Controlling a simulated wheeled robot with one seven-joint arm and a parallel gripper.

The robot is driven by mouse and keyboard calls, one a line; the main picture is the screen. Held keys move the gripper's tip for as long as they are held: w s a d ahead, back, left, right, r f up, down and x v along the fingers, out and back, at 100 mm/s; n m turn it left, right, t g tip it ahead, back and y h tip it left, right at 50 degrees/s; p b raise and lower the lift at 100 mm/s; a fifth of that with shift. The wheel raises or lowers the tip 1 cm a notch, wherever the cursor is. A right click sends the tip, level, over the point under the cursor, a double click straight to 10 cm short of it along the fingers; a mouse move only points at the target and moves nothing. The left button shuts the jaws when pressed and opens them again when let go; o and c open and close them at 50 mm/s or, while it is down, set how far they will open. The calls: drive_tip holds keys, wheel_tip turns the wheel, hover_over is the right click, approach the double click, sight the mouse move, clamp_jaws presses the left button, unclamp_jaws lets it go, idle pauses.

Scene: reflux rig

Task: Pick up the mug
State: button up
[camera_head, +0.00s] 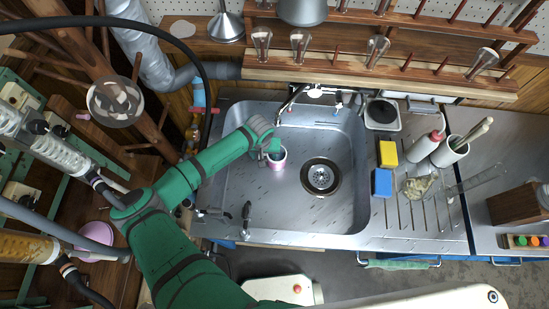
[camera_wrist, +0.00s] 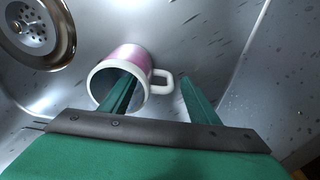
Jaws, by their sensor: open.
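The mug (camera_head: 278,164) is in the metal sink, left of the round drain. In the wrist view the mug (camera_wrist: 131,57) is pink outside with a white rim and a white handle (camera_wrist: 162,82) on its right, its mouth facing the camera. My gripper (camera_wrist: 158,88) is open. Its left finger is over or inside the mug's mouth and its right finger is outside, to the right of the handle. I cannot tell whether either finger touches the mug. In the head view my gripper (camera_head: 272,148) is at the mug and covers part of it.
The sink (camera_head: 300,218) has walls all round and a dark-rimmed drain (camera_head: 321,177). A faucet (camera_head: 292,99) stands at its back edge.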

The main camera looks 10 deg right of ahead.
drive_tip(key=shift+f, duration=0.6)
drive_tip(key=shift+w, duration=0.1)
clamp_jaws()
drive_tip(key=shift+s+d+r, duration=0.1)
drive_tip(key=shift+s+r, duration=0.15)
drive_tip(key=shift+r, duration=0.3)
wheel_tip(320, 180, up, 6)
drive_tip(key=shift+f, duration=0.15)
drive_tip(key=s+d, duration=0.5)
drive_tip(key=s, duration=0.3)
drive_tip(key=s+d, duration=0.4)
drive_tip(key=s, duration=0.5)
drive_tip(key=shift+s+d+r, duration=0.1)
drive_tip(key=shift+s+r, duration=0.05)
drive_tip(key=shift+r, duration=2.5)
